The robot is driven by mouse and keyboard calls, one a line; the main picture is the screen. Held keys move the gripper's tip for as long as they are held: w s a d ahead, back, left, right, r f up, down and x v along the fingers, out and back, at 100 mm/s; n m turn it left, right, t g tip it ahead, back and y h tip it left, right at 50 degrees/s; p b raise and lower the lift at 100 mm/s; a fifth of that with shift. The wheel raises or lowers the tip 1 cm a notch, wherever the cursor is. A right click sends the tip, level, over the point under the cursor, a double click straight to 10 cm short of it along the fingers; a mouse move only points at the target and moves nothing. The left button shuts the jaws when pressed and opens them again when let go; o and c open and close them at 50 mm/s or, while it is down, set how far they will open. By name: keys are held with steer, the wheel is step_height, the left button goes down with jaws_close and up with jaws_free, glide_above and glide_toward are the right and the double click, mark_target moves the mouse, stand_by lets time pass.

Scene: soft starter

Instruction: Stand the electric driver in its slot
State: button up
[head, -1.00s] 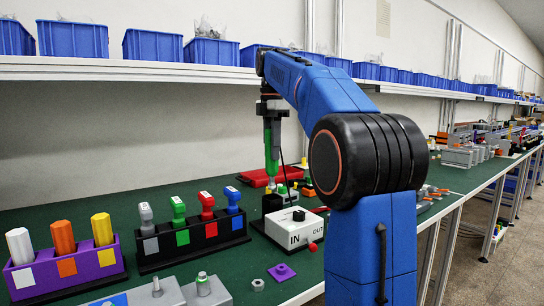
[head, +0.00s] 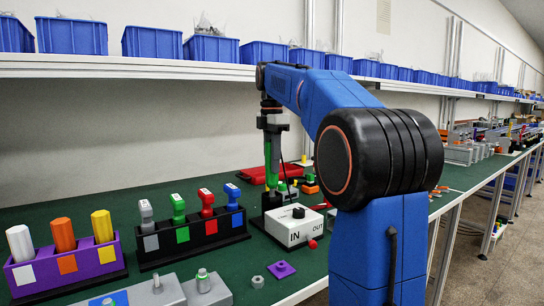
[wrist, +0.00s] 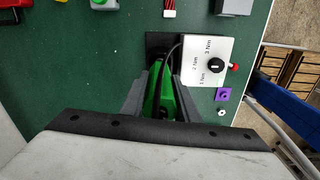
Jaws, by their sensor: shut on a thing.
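My gripper (head: 272,128) is shut on the green electric driver (head: 272,158) and holds it upright, tip down. In the wrist view the green driver (wrist: 167,98) lies between the two grey fingers (wrist: 160,95). Its lower end is at the black stand (head: 271,201) beside the white control box (head: 297,226). The stand also shows in the wrist view (wrist: 155,40), with the driver's far end over it. I cannot tell whether the tip is inside the slot.
A dark cable (wrist: 173,54) runs near the driver. A black rack (head: 205,238) with coloured handles stands left, a purple rack (head: 68,270) farther left. A purple plate (head: 281,270) and a nut (head: 257,282) lie in front. A red tray (head: 259,175) lies behind.

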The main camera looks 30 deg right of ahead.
mark_target(272, 180)
steer(key=shift+f, duration=3.1)
steer(key=o, duration=1.1)
